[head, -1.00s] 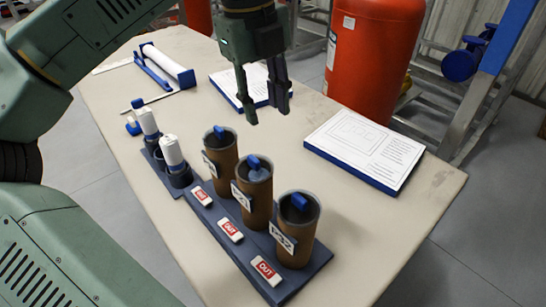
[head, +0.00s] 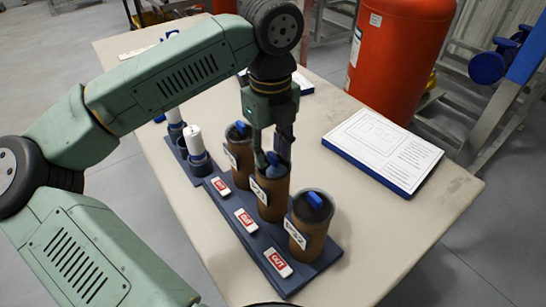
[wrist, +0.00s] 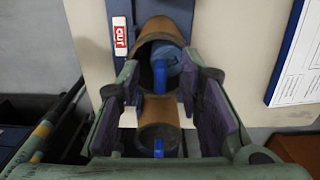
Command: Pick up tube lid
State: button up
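Several brown tubes stand in a row on a dark blue rack: a far tube (head: 238,155), a middle tube (head: 270,199) and a near tube (head: 309,235). Each has a blue lid handle at its mouth; the near lid's handle (head: 315,200) shows clearly. My gripper (head: 271,158) points down at the mouth of the middle tube, its fingers partly hiding that lid. The wrist view shows a blue lid (wrist: 160,75) in a tube mouth between my spread fingers (wrist: 162,85), with gaps on both sides. A second blue handle (wrist: 158,148) shows lower down.
White-capped holders (head: 195,150) stand at the rack's left. Small labelled tiles (head: 246,219) lie along the rack (head: 287,285). A blue-edged document board (head: 384,150) lies to the right, and a red cylinder (head: 398,60) stands behind the table. The table's right front is clear.

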jog(key=shift+f, duration=0.15)
grip_shut()
dwell(0.4)
